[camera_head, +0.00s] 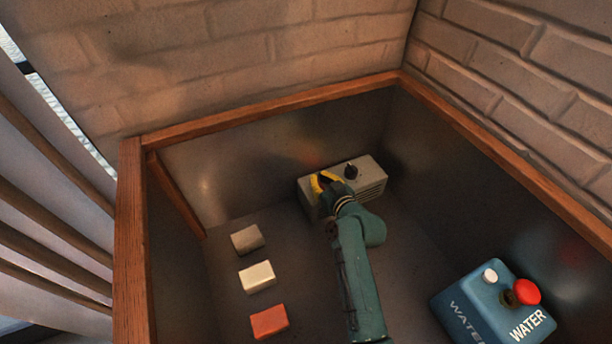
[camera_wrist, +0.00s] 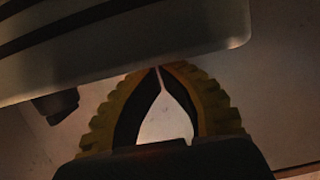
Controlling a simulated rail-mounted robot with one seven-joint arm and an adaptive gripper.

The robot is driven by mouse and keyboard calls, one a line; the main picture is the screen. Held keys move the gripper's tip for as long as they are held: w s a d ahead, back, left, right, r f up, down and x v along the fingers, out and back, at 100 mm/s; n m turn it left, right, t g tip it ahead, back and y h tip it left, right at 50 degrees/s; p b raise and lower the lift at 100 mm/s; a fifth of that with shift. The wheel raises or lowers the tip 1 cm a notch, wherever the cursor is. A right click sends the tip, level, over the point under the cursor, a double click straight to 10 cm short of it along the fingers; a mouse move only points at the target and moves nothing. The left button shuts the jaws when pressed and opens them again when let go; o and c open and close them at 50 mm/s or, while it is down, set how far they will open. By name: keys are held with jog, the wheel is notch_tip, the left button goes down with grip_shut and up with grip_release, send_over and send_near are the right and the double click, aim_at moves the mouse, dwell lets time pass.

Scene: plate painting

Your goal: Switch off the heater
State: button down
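The heater is a grey slatted box (camera_head: 372,185) against the back wall of the wood-framed bay in the head view. A black knob (camera_head: 351,171) stands on its top. My gripper (camera_head: 322,182), with yellow fingers, is at the heater's left part, left of the knob. In the wrist view the heater's pale edge and dark slots (camera_wrist: 110,50) fill the top, and a dark knob-like part (camera_wrist: 57,105) shows at left, outside the fingers. The fingertips (camera_wrist: 159,69) meet, with nothing seen between them. I cannot tell whether they touch the heater.
A grey block (camera_head: 247,239), a white block (camera_head: 257,277) and an orange-red block (camera_head: 269,321) lie in a row at left. A blue WATER box (camera_head: 465,305) with a red button (camera_head: 527,291) stands at lower right. A wooden rim (camera_head: 270,110) edges the bay.

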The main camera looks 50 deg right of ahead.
jog(key=shift+s+f, duration=0.1)
jog(key=shift+d, duration=0.15)
notch_tip(320, 180, up, 4)
jog(key=p, duration=0.3)
jog(key=shift+d+r, duration=0.1)
jog(key=shift+r, duration=0.15)
jog(key=p+v, duration=0.3)
jog(key=v, duration=0.6)
jog(key=shift+a+r+p, duration=0.25)
jog(key=shift+r+p, duration=0.05)
jog(key=shift+p, duration=0.05)
jog(key=shift+s, duration=0.1)
